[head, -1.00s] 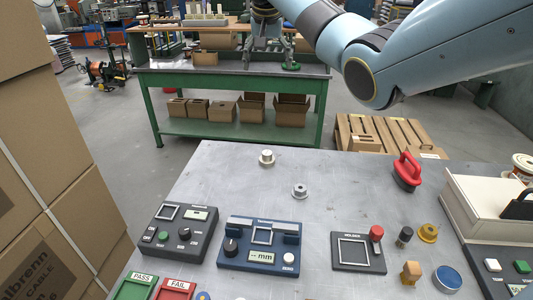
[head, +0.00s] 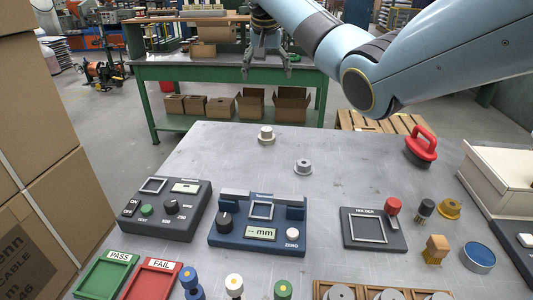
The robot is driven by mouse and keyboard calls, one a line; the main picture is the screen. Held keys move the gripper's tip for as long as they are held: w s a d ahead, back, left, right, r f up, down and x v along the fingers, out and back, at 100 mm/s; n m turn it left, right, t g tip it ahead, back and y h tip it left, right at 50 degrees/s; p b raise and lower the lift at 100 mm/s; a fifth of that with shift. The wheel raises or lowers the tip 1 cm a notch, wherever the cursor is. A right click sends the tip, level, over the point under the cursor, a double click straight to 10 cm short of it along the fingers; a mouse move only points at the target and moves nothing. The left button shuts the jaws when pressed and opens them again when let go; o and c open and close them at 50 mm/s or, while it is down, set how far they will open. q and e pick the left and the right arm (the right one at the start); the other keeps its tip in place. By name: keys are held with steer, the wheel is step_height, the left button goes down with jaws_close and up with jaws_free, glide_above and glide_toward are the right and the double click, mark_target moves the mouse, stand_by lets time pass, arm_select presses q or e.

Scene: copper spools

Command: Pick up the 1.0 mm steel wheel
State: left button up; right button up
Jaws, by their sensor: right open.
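Two small flanged metal pieces stand on the grey table: a pale, taller one (head: 266,137) near the far edge and a grey wheel-like one (head: 303,167) in front of it. Several grey discs (head: 390,295) sit in a wooden rack (head: 318,290) at the bottom edge, partly cut off. No thickness marking is readable, so I cannot tell which is the 1.0 mm steel wheel. My right gripper (head: 267,72) is open and empty, with its fingers pointing down. In the picture it appears above the pale piece, well clear of the table. My left gripper is not in view.
A black device (head: 166,224), a blue gauge (head: 246,240) and a holder plate (head: 352,244) stand mid-table. Green PASS (head: 93,285) and red FAIL (head: 145,287) trays lie front left. A red-handled block (head: 420,155) stands right. The far table middle is mostly free.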

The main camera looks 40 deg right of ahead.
steer(key=b, duration=0.7)
glide_toward(266, 129)
steer(key=x, duration=0.2)
steer(key=b+x, duration=0.1)
steer(key=x, duration=0.2)
steer(key=shift+s+d+f, duration=0.15)
steer(key=shift+d+f, duration=0.05)
steer(key=shift+f, duration=0.05)
steer(key=b+x, duration=0.2)
steer(key=x, duration=0.3)
steer(key=shift+w+f, duration=0.1)
steer(key=shift+w, duration=0.15)
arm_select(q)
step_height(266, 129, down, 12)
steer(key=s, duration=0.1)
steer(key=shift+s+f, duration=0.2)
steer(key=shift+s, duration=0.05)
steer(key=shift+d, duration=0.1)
arm_select(e)
steer(key=c, duration=1.7)
